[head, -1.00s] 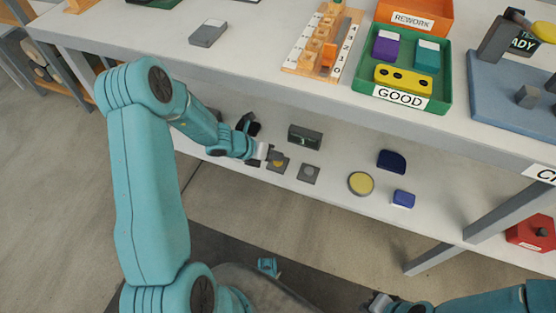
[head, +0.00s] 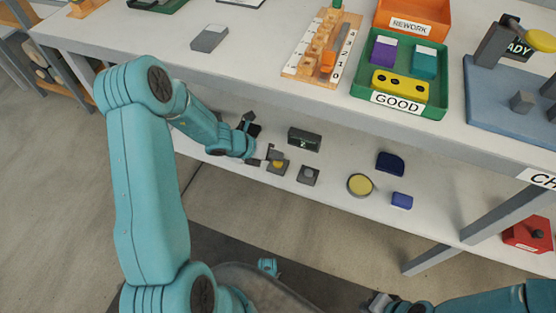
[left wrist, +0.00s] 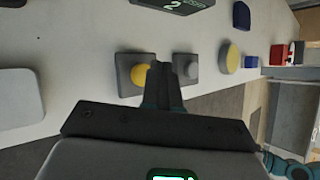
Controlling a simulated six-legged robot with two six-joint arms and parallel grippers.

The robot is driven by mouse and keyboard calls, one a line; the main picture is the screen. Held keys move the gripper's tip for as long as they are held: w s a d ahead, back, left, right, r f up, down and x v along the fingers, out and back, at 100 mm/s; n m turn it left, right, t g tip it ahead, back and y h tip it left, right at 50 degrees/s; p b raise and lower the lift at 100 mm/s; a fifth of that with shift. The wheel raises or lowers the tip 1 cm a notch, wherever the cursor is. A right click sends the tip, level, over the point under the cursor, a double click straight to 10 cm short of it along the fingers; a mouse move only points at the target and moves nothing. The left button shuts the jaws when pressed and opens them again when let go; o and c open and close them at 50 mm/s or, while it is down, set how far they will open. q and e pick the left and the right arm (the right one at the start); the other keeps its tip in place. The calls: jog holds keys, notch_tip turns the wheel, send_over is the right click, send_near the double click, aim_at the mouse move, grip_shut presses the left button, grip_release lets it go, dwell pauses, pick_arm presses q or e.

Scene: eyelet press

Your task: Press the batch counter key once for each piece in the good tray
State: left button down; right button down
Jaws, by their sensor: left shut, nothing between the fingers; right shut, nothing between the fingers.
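The batch counter (head: 305,139) is a dark box on the lower shelf; its display shows 2 in the left wrist view (left wrist: 175,4). In front of it are a key block with a yellow button (head: 278,165) and one with a grey button (head: 309,174). My left gripper (head: 262,162) is shut and empty, close beside the yellow button. In the left wrist view its tips lie between the yellow button (left wrist: 141,75) and the grey button (left wrist: 192,70); contact cannot be told. The good tray (head: 443,99) holds a purple, a teal and a yellow piece. My right gripper (head: 380,302) is shut and empty.
The orange rework tray (head: 412,9) stands behind the good tray. A wooden numbered rack (head: 292,62) and a blue press base (head: 490,95) flank it. A round yellow-topped thing (head: 360,185) and blue blocks (head: 401,200) lie to the right on the shelf.

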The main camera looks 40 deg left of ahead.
pick_arm(q)
jog(key=shift+r, duration=0.1)
notch_tip(320, 180, up, 5)
jog(key=p, duration=0.4)
jog(key=shift+p, duration=0.3)
dwell(2.3)
notch_tip(320, 180, up, 4)
jog(key=p, duration=0.6)
send_over(275, 163)
jog(key=shift+f+b, duration=0.25)
jog(key=shift+b, duration=0.1)
jog(key=shift+f, duration=0.15)
notch_tip(275, 163, down, 8)
jog(key=b, duration=0.7)
jog(key=shift+f, duration=0.25)
jog(key=shift+b, duration=0.3)
dwell(0.6)
jog(key=shift+f+b, duration=0.35)
jog(key=shift+f, duration=0.05)
